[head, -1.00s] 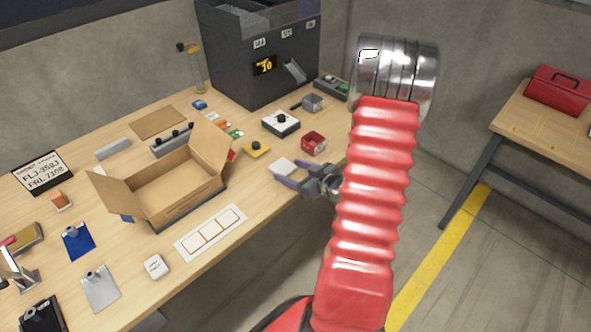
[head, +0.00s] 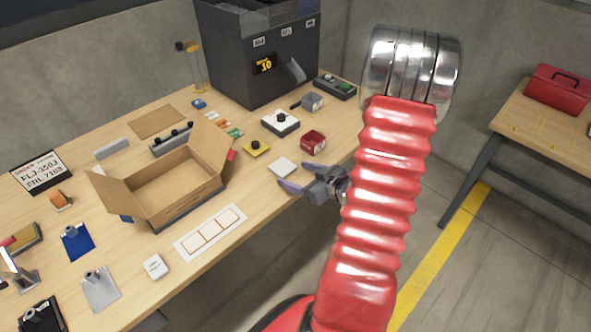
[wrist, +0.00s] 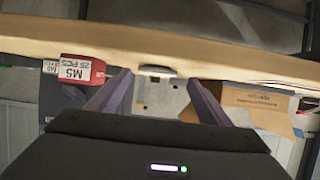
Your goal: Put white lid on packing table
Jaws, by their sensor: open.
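A white square piece with a black knob (head: 281,122), which looks like a white lid, lies on the wooden table (head: 235,255) near the dark feeder. A flat white square without a visible knob (head: 284,167) lies closer to the front edge; I cannot tell whether it is a lid. My gripper (head: 281,187) is open and empty at that edge, just in front of the flat square. In the wrist view a thin pale piece (wrist: 157,71) shows at the table edge between the fingers, apart from them.
An open cardboard box (head: 178,187) stands to the left. A red bin (head: 313,142) and a yellow lid-like piece with a knob (head: 256,148) lie near the flat square. The dark feeder (head: 262,55) stands behind. Another table with a red toolbox (head: 558,90) is at right.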

